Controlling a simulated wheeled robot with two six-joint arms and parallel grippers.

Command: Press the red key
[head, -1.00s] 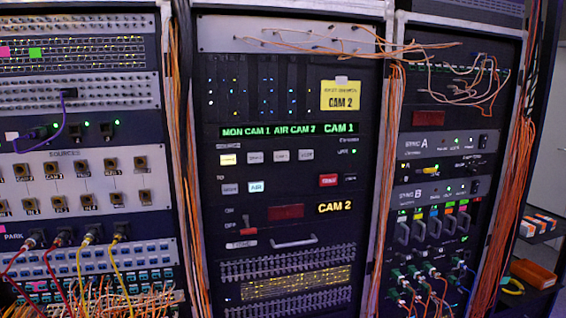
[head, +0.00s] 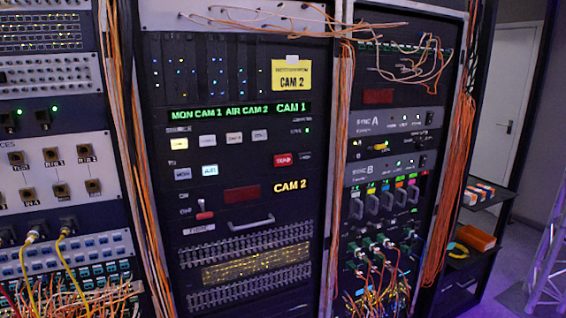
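The red key (head: 283,160) is a small lit red button with pale lettering. It sits on the right side of the black switcher panel in the middle rack in the head view. The green "CAM 1" readout (head: 291,108) is above it and the yellow "CAM 2" readout (head: 290,186) is below it. A dark key is just to its right. Nothing covers the red key. Neither of my grippers shows in the head view.
A red-handled lever (head: 203,212) and a dark red display (head: 241,194) lie lower left of the key. Orange cable bundles (head: 339,140) run down the rack's right edge. A right rack holds sync units (head: 390,122). Floor shows at far right.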

